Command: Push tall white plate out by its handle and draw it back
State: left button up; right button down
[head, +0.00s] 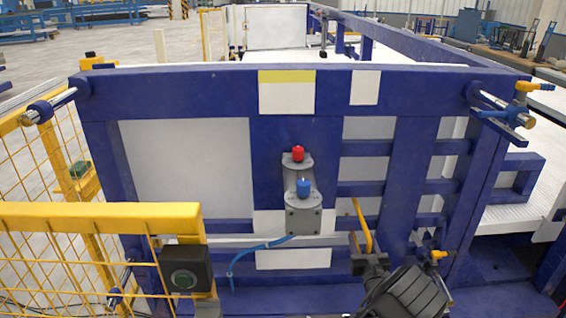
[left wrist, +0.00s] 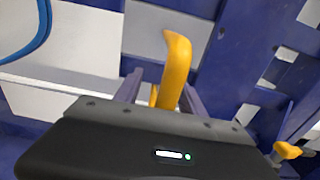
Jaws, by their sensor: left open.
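The yellow handle (head: 362,228) stands upright low on the blue frame, right of centre. It also shows in the left wrist view (left wrist: 176,66), rising between the fingers. White plate surface (head: 368,170) shows behind the blue bars above the handle; I cannot tell how the handle joins it. My left gripper (head: 371,258) is open at the lower end of the handle, with a finger on each side in the left wrist view (left wrist: 160,94). I cannot tell whether either finger touches it. The handle's lower end is partly hidden by the gripper. My right gripper is not in view.
A blue frame (head: 200,81) spans the view. Red (head: 298,154) and blue (head: 304,187) parts sit on a grey bracket left of the handle, with a blue hose (head: 262,246) below. A yellow mesh fence (head: 80,213) stands at the left.

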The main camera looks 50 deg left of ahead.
pick_arm(q)
jog(key=p+v, duration=0.2)
jog(key=v, duration=0.4)
jog(key=shift+d, duration=0.2)
jog(key=shift+s+d+p, duration=0.3)
jog(key=shift+s+d, duration=0.2)
jog(key=shift+d, duration=0.05)
